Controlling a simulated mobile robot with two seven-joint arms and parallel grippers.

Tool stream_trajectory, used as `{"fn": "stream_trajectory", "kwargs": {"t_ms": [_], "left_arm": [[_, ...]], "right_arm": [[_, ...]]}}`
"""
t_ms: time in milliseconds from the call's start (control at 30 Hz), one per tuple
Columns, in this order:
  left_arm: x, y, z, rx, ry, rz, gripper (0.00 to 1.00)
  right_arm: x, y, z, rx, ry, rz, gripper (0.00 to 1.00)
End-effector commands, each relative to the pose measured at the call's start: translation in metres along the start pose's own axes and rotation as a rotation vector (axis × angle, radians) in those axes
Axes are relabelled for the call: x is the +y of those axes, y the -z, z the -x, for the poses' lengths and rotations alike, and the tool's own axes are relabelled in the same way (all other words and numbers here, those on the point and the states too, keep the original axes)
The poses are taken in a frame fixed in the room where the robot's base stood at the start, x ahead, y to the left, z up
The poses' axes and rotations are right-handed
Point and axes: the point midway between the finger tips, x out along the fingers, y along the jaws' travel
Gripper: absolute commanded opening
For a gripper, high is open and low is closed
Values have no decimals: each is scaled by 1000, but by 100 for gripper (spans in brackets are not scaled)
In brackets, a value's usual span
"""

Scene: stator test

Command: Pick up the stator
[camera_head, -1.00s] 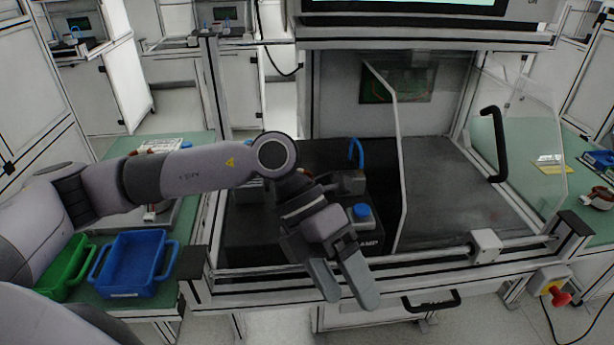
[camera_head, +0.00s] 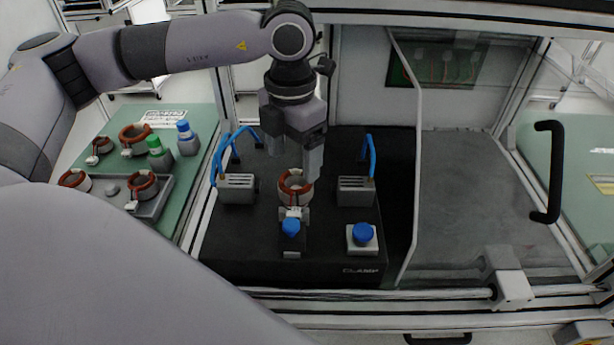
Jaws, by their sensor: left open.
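A stator (camera_head: 295,187), a ring with a reddish-brown winding, sits on the black clamp fixture (camera_head: 230,262) between two grey clamp blocks. My left gripper (camera_head: 293,166) points down just over and behind this stator, with its fingers apart. One finger comes close to the ring's right side; I cannot tell if it touches. More stators lie on the left: one in the grey tray (camera_head: 158,207), another (camera_head: 75,180) at its left edge, and others (camera_head: 134,136) behind on the green table. My right gripper is not in view.
Clamp blocks (camera_head: 237,189) (camera_head: 356,190) with blue hoses flank the stator. A clear door with a pale edge (camera_head: 407,150) stands to the right. Green- and blue-capped bottles (camera_head: 187,139) stand on the left table (camera_head: 197,170).

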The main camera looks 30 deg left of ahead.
Motion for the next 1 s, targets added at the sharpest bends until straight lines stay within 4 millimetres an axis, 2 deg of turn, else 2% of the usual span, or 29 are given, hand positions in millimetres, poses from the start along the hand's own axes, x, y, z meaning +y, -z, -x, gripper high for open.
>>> {"fn": "stream_trajectory", "kwargs": {"t_ms": [267,500,800,867,900,967,1000], "left_arm": [[-1,2,-28,4,0,-1,77],[-2,1,-62,3,1,0,77],[-2,1,-68,0,1,0,77],[-2,1,-68,0,1,0,61],[-2,1,-68,0,1,0,48],[-2,1,-68,0,1,0,29],[-2,0,-67,-2,1,0,24]], "right_arm": [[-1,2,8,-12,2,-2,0],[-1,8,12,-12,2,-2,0],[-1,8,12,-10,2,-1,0],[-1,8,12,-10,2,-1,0],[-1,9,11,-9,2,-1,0],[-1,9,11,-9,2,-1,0],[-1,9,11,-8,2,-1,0]]}}
